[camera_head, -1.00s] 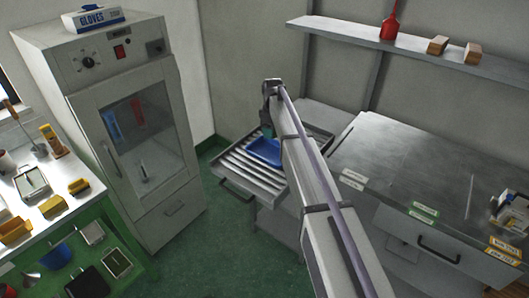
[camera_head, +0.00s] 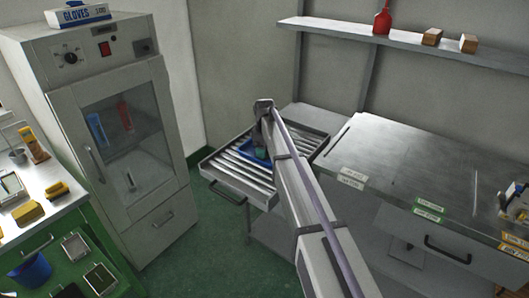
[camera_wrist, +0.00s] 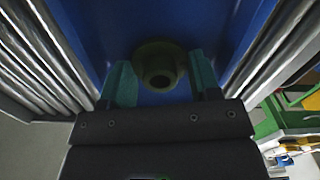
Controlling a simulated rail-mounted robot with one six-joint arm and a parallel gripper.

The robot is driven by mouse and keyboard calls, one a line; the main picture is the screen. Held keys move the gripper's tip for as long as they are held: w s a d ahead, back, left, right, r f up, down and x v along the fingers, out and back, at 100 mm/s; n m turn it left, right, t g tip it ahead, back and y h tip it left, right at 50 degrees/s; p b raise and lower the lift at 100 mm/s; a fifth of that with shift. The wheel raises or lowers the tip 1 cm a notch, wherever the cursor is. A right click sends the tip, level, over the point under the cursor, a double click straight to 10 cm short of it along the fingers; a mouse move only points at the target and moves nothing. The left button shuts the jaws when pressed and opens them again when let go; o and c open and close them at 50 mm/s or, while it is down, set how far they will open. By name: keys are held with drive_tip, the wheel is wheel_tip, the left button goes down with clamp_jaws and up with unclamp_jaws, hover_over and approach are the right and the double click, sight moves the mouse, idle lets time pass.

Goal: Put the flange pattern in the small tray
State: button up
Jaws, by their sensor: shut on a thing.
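The flange pattern (camera_wrist: 158,62) is a dull green round piece with a central hole, seen between my fingertips in the wrist view. My gripper (camera_wrist: 162,82) has teal fingers and is shut on it. The small tray (camera_wrist: 205,25) is blue and lies behind and around the pattern in that view. In the head view the blue tray (camera_head: 249,155) rests on the slatted pull-out drawer, with my gripper (camera_head: 261,150) over it. My arm hides part of the tray there. I cannot tell whether the pattern touches the tray floor.
The slatted drawer (camera_head: 222,166) sticks out between a grey cabinet (camera_head: 150,206) with a glass door and a metal bench (camera_head: 420,165). A shelf (camera_head: 340,31) runs above. A green bench with trays and yellow blocks (camera_head: 28,213) stands at the left. Green floor lies in front.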

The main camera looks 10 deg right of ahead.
drive_tip(key=shift+f, duration=0.25)
drive_tip(key=o, duration=1)
drive_tip(key=shift+r, duration=0.1)
wheel_tip(320, 180, up, 12)
drive_tip(key=p, duration=1.2)
drive_tip(key=shift+r, duration=0.25)
drive_tip(key=s+m, duration=0.3)
drive_tip(key=s, duration=0.9)
drive_tip(key=s+m, duration=0.4)
drive_tip(key=s, duration=0.9)
drive_tip(key=s+m, duration=0.4)
drive_tip(key=s, duration=0.9)
drive_tip(key=shift+s+f, duration=0.1)
drive_tip(key=shift+s, duration=0.15)
